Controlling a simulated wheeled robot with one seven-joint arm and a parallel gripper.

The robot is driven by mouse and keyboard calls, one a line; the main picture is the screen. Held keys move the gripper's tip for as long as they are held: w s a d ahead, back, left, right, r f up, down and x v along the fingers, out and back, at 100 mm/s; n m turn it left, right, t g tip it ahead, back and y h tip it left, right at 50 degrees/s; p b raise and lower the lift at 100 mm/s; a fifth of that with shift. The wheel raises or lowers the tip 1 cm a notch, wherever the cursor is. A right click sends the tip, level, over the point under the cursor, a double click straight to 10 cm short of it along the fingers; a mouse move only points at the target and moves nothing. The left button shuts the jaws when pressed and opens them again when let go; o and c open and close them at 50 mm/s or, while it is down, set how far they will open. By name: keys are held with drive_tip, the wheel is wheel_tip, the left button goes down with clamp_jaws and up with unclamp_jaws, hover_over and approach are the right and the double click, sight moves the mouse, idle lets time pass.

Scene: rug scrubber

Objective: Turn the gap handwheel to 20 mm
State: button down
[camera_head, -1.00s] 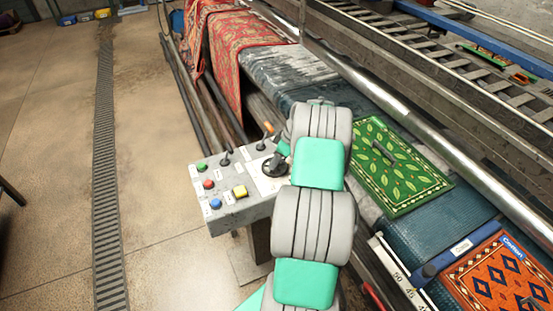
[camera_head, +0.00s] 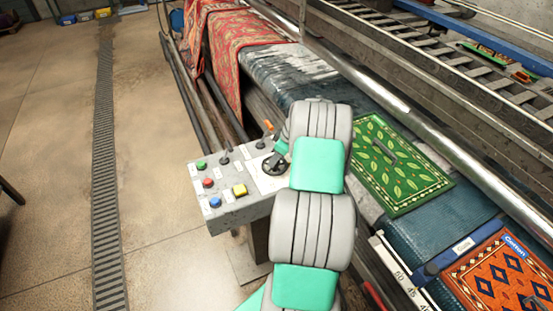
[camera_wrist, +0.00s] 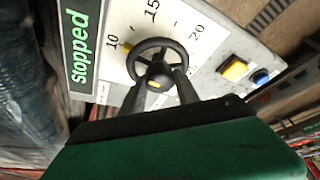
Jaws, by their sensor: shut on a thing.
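The gap handwheel (camera_wrist: 160,55) is a black ring with spokes and a round hub, set on a white dial plate (camera_wrist: 188,20) marked 10, 15 and 20. A small yellow mark at its rim is close to the 10. My gripper (camera_wrist: 156,82) is shut on the handwheel at its near side by the hub; the fingers hide part of the near rim. In the head view the handwheel (camera_head: 272,166) sits on the grey control box (camera_head: 238,212), partly covered by my gripper (camera_head: 280,155).
The box carries a yellow button (camera_head: 240,190), a blue button (camera_head: 215,202), a red button (camera_head: 208,183), a green button (camera_head: 201,165) and small levers. A green leaf-patterned rug (camera_head: 400,165) lies to the right. Open floor lies left.

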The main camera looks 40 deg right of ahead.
drive_tip(key=m+h+b, duration=0.1)
drive_tip(key=m+b, duration=0.1)
drive_tip(key=m+h+b, duration=0.1)
drive_tip(key=m, duration=0.2)
drive_tip(key=shift+a+f+t+b, duration=0.15)
drive_tip(key=shift+a+t+b, duration=0.05)
drive_tip(key=shift+t+b, duration=0.15)
drive_tip(key=m+h+b, duration=0.1)
drive_tip(key=m, duration=0.2)
drive_tip(key=m+g+h+b, duration=0.1)
drive_tip(key=m+b, duration=0.1)
drive_tip(key=m, duration=0.1)
drive_tip(key=shift+w+a, duration=0.1)
drive_tip(key=shift+a, duration=0.05)
drive_tip(key=m+g+b, duration=0.1)
drive_tip(key=m, duration=0.2)
drive_tip(key=m+h+b, duration=0.1)
drive_tip(key=m, duration=0.2)
drive_tip(key=shift+w+a+g+h+b, duration=0.1)
drive_tip(key=shift+g+h+b, duration=0.2)
drive_tip(key=shift+g+b, duration=0.05)
drive_tip(key=m+g, duration=0.1)
drive_tip(key=m, duration=0.1)
drive_tip(key=m+g+b, duration=0.1)
drive_tip(key=m, duration=0.2)
drive_tip(key=shift+w+h, duration=0.1)
drive_tip(key=shift+h, duration=0.2)
drive_tip(key=shift+m, duration=0.4)
drive_tip(key=c, duration=0.9)
unclamp_jaws()
